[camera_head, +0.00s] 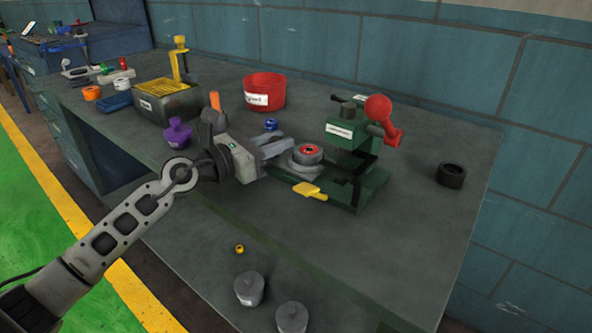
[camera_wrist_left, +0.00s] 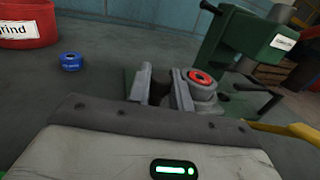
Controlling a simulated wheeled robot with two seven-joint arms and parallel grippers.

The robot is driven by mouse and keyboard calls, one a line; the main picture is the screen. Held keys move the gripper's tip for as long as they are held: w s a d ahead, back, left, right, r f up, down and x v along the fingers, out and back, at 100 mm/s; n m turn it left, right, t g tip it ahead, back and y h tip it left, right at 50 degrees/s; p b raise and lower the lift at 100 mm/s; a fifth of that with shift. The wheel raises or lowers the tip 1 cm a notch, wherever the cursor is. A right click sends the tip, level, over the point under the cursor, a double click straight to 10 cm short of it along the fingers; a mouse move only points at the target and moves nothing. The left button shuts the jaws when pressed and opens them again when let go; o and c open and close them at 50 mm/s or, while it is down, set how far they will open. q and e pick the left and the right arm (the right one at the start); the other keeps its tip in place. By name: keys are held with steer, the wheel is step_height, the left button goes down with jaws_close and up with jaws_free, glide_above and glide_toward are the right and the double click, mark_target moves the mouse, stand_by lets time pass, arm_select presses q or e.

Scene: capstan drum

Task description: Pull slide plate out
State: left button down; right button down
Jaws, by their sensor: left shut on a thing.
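The slide plate (camera_head: 299,174) is a grey piece at the left of the green press (camera_head: 352,153). A grey drum with a red ring (camera_head: 307,154) sits on it. The drum also shows just beyond the fingers in the left wrist view (camera_wrist_left: 202,83). My left gripper (camera_head: 277,148) reaches in from the left, with its fingers at the near side of the drum. It is shut on the slide plate; the exact contact is mostly hidden by the fingers. In the left wrist view, the fingers (camera_wrist_left: 163,86) point toward the press. My right gripper is not in view.
A red bin (camera_head: 264,91), blue ring (camera_head: 270,125) and purple knob (camera_head: 178,133) stand nearby. A black ring (camera_head: 451,175) lies right. The bench's front right is clear.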

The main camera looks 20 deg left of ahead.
arm_select(q)
steer(key=shift+w+a+f+b, duration=0.15)
steer(key=shift+a+b, duration=0.1)
steer(key=shift+a, duration=0.2)
steer(key=shift+w+a+f+b, duration=0.15)
steer(key=shift+a+b, duration=0.1)
steer(key=shift+a, duration=0.15)
steer(key=shift+a+r, duration=0.1)
steer(key=shift+r, duration=0.2)
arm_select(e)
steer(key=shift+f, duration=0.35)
arm_select(q)
steer(key=c, duration=1.6)
jaws_free()
steer(key=shift+a, duration=0.1)
